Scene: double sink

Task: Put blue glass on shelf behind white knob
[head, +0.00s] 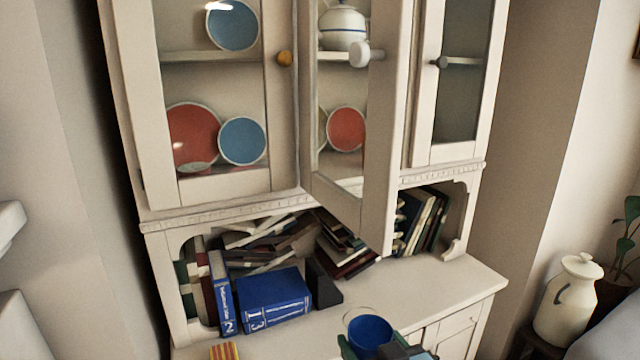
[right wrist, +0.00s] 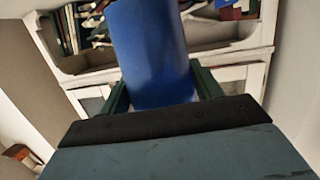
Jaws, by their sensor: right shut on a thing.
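The blue glass (head: 370,331) is at the bottom of the head view, in front of the cabinet's counter. It fills the upper middle of the right wrist view (right wrist: 152,50). My right gripper (head: 378,347) is shut on it, with green fingers (right wrist: 158,92) on both sides. The white knob (head: 360,54) is on the middle cabinet door (head: 378,150), which stands ajar, swung outward. Behind that door, a shelf (head: 331,56) holds a white lidded pot, and a red plate (head: 346,129) stands lower down. My left gripper is not in view.
The left door has an orange knob (head: 285,58), the right door a dark one (head: 440,62). Books, including a large blue one (head: 274,299), fill the lower niche. The counter (head: 440,278) is clear at right. A white jug (head: 569,297) stands far right.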

